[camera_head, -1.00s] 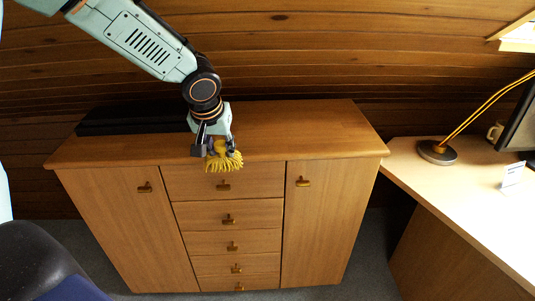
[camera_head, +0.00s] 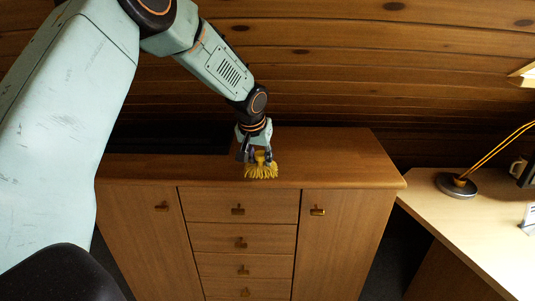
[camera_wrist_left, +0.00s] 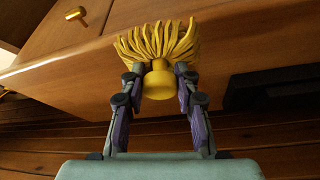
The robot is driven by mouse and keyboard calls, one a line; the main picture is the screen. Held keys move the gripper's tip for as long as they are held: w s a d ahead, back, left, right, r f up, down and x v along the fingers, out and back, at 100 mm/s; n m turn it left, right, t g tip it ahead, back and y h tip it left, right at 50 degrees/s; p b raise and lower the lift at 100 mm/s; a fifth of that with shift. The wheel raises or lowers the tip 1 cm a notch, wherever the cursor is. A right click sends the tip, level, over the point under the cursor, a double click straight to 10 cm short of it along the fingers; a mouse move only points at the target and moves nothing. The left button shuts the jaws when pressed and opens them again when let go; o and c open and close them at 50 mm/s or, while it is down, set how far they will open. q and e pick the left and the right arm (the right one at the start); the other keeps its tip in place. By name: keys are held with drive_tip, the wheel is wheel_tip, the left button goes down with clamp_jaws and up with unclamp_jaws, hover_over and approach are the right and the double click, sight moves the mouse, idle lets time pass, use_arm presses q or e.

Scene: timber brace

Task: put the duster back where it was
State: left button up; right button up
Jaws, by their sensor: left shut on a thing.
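The duster (camera_head: 261,170) is yellow with a fringe of thick strands and a short round handle. My left gripper (camera_head: 257,155) is shut on its handle and holds it at the front edge of the wooden cabinet's top. In the left wrist view the duster (camera_wrist_left: 157,45) sits between the two fingers of the gripper (camera_wrist_left: 158,85), strands pointing away from the palm. I cannot tell whether the strands touch the cabinet. My right gripper is not in view.
The wooden cabinet (camera_head: 340,155) has doors and several drawers with brass handles. A dark flat object (camera_head: 170,138) lies at the back left of its top. The right part of the top is clear. A desk (camera_head: 480,215) with a lamp (camera_head: 457,186) stands to the right.

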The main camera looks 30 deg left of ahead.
use_arm(q)
drive_tip(key=w, duration=0.2)
drive_tip(key=w+a, duration=0.1)
drive_tip(key=w, duration=0.3)
drive_tip(key=shift+w+a, duration=0.15)
drive_tip(key=shift+a, duration=0.15)
wheel_tip(320, 180, down, 3)
drive_tip(key=shift+f, duration=0.2)
drive_tip(key=shift+w+f, duration=0.1)
drive_tip(key=shift+f, duration=0.05)
drive_tip(key=shift+f, duration=0.1)
drive_tip(key=o, duration=0.7)
drive_tip(key=shift+c, duration=0.2)
drive_tip(key=o, duration=0.4)
drive_tip(key=shift+c, duration=0.2)
